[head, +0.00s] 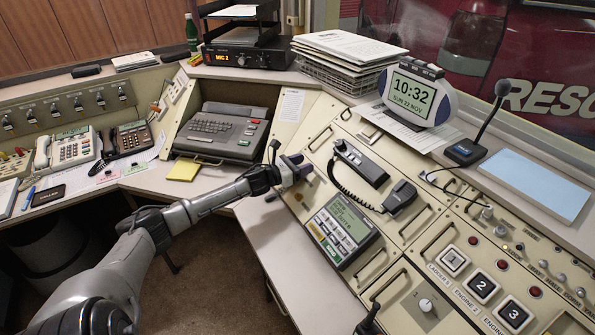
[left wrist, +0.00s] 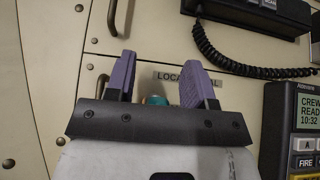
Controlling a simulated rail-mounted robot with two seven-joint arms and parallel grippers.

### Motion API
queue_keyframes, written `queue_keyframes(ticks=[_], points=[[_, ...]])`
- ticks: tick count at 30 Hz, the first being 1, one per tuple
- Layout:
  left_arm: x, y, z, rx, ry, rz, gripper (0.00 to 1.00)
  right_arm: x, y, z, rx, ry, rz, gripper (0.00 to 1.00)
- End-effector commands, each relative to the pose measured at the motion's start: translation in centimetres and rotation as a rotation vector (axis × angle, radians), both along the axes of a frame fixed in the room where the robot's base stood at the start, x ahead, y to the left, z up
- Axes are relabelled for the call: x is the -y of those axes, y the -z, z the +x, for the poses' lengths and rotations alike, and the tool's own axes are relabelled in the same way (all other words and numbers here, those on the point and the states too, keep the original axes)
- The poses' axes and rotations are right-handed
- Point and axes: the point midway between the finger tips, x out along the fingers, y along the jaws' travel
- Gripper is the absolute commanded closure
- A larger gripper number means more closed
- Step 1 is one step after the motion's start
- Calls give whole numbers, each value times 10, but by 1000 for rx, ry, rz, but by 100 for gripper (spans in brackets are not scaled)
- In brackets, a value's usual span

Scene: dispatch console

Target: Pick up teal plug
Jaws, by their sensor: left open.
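The teal plug (left wrist: 155,100) shows in the left wrist view as a small rounded teal top. It sits between my left gripper's (left wrist: 158,68) two purple fingers, close to the gripper's dark body, which hides its lower part. The fingers are spread, with a gap on both sides of the plug. I cannot tell how deep the plug lies relative to the fingertips. In the head view my left gripper (head: 295,169) is over the left edge of the sloping console panel, and I cannot make out the plug there. My right gripper is not in view.
A label (left wrist: 188,80) is partly covered by the right finger. A corded handset (head: 399,196) and its cradle (head: 360,162) lie right of the gripper, with a keypad terminal (head: 341,230) below. Metal handles (head: 320,138) stand up from the panel nearby.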

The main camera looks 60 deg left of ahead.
Motion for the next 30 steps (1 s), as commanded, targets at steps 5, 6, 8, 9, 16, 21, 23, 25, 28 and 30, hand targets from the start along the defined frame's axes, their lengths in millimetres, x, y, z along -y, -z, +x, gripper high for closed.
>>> queue_keyframes(ticks=[5, 6, 8, 9, 16, 21, 23, 25, 28, 30], points=[[0, 0, 0, 0, 0, 0, 51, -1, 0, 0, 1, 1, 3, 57], [0, 0, 0, 0, 0, 0, 54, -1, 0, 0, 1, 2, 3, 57], [0, 0, 0, 0, 0, 0, 60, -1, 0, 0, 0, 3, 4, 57], [0, 0, 0, 0, 0, 0, 64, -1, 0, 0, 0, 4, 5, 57], [0, 0, 0, 0, 0, 0, 86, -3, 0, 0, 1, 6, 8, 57], [0, 0, 0, 0, 0, 0, 100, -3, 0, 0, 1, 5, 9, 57], [0, 0, 0, 0, 0, 0, 100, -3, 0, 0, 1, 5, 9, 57], [0, 0, 0, 0, 0, 0, 100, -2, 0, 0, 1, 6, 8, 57], [0, 0, 0, 0, 0, 0, 100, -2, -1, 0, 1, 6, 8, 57], [0, -2, 0, 0, 0, 1, 100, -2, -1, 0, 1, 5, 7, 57]])
